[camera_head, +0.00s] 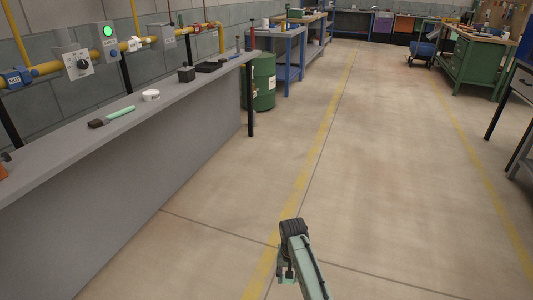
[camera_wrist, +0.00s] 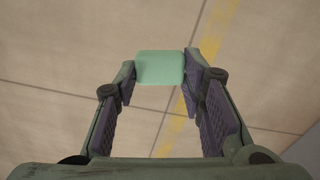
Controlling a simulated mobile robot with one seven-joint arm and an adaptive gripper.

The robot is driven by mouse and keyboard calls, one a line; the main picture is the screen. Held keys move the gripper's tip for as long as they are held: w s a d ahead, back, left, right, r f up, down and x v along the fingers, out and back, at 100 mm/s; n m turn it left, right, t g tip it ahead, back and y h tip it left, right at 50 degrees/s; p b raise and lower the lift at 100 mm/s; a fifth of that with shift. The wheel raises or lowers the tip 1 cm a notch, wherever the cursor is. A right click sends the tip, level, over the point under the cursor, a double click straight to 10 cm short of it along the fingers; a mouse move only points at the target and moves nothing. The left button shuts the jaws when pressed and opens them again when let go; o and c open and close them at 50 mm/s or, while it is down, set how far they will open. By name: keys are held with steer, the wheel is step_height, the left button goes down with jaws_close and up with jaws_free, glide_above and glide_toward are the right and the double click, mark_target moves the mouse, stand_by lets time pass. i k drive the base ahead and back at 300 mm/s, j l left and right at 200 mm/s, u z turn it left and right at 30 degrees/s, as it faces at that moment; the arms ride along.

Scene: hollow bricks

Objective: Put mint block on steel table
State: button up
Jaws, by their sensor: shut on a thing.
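The mint block (camera_wrist: 160,68) is a pale green, flat-faced block in the wrist view. My gripper (camera_wrist: 159,76) is shut on it, with one finger at its left side and one at its right. Bare floor shows beneath the block. A long grey bench (camera_head: 150,130) runs along the left wall. A table with a grey surface (camera_head: 525,80) is cut off at the right edge. I cannot tell which is the steel table.
The grey bench carries a mint-handled brush (camera_head: 113,116), a white tub (camera_head: 151,96) and dark items. A green drum (camera_head: 263,82) stands past its far end. Blue tables (camera_head: 288,42) and a green workbench (camera_head: 480,58) stand farther back. The middle floor is clear.

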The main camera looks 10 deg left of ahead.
mark_target(62, 145)
steer(key=i+l+u, duration=0.1)
steer(key=i+u, duration=0.3)
steer(key=i+l+u, duration=0.4)
steer(key=i+j, duration=0.1)
steer(key=i, duration=0.05)
